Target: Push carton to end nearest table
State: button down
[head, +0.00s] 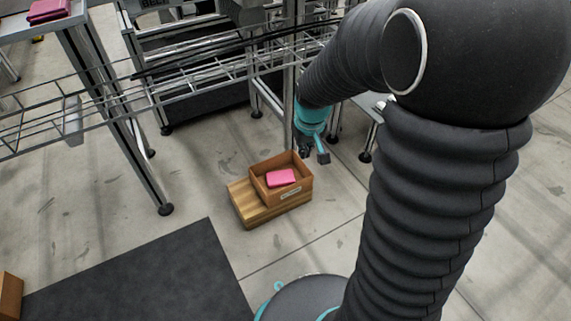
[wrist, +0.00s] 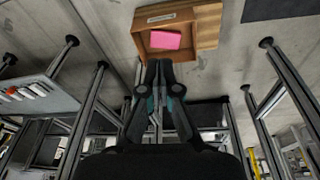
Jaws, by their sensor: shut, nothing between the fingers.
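The carton (head: 298,190) is an open brown box with a pink packet (head: 281,178) inside. It sits on a low wooden pallet (head: 240,203), over its right part in the head view; bare slats show at the left. In the wrist view the carton (wrist: 206,20) is at the top, with the pallet (wrist: 207,43) beside and beneath it. My gripper (head: 322,157) is shut and empty, low beside the carton's back right corner. In the wrist view its fingertips (wrist: 160,64) reach the carton's near edge; whether they touch is unclear.
A table (head: 85,22) with a red packet (head: 48,10) stands at the upper left. Metal racks (head: 200,72) stand behind the pallet, and another low table (head: 372,106) is right of my gripper. A dark mat (head: 135,280) lies in front. Floor around the pallet is clear.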

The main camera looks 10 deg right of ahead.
jog(key=g, duration=0.1)
send_over(290, 197)
jog(key=s+d, duration=0.2)
jog(key=s, duration=0.4)
notch_tip(290, 197, down, 12)
notch_tip(290, 197, down, 22)
jog(key=f+n+g, duration=0.1)
jog(key=shift+w+a+r, duration=0.15)
jog(key=shift+w+a, duration=0.05)
jog(key=shift+w, duration=0.6)
jog(key=shift+w+a+r, duration=0.2)
jog(key=shift+w, duration=0.55)
jog(key=shift+w+a+r, duration=0.15)
jog(key=shift+w+a, duration=0.05)
jog(key=shift+w, duration=0.6)
jog(key=shift+w+a+f+b, duration=0.15)
jog(key=shift+w+b, duration=0.15)
jog(key=shift+w, duration=0.25)
jog(key=shift+w+a+b, duration=0.15)
jog(key=shift+w+b, duration=0.15)
jog(key=shift+w, duration=0.25)
